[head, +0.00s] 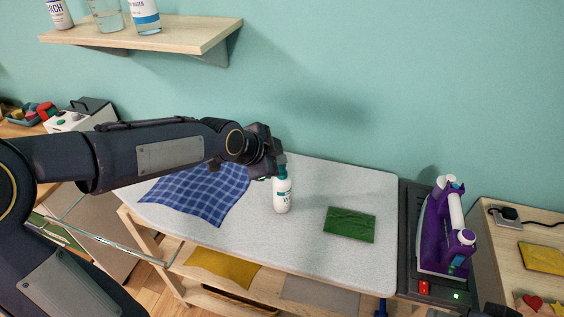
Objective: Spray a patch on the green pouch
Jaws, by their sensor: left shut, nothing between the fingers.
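The green pouch (349,224) lies flat on the right part of the pale ironing board (310,258). A white spray bottle (282,197) with a teal head stands upright on the board, left of the pouch. My left gripper (277,173) is at the bottle's head, coming from behind and the left. Its fingers are shut with nothing between them, and they partly hide the bottle's head; I cannot tell whether they touch it. My right gripper is not in view.
A blue checked cloth (205,190) lies on the board's left. A purple and white iron (446,228) stands on a dark rest (408,235) at the right. A shelf (150,36) with bottles hangs above my left arm. Yellow cloth (222,267) lies below the board.

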